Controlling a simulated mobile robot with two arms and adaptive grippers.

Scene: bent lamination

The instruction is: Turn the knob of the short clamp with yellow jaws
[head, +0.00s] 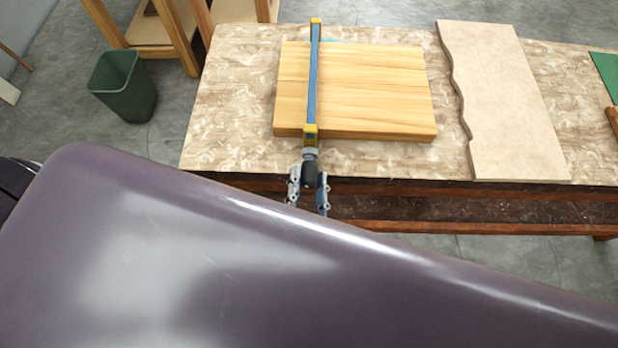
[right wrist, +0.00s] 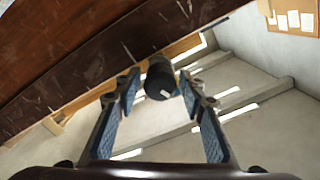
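The clamp (head: 314,75) with a blue bar and yellow jaws lies across a light wooden board in the head view. Its dark knob (head: 310,168) sticks out past the table's near edge. The knob (right wrist: 160,78) also shows end-on in the right wrist view. My right gripper (head: 308,186) is at the knob, one finger on each side. In the right wrist view the gripper (right wrist: 159,88) is open, with the knob between its fingertips and small gaps beside it. My purple arm hides the rest of the gripper in the head view. My left gripper is not in view.
The wooden board (head: 375,95) lies on the patterned tabletop (head: 225,110). A pale wavy-edged slab (head: 505,100) lies to its right. A green bin (head: 124,85) stands on the floor at left, near a wooden stand (head: 145,40). A green sheet (head: 605,72) is at the right edge.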

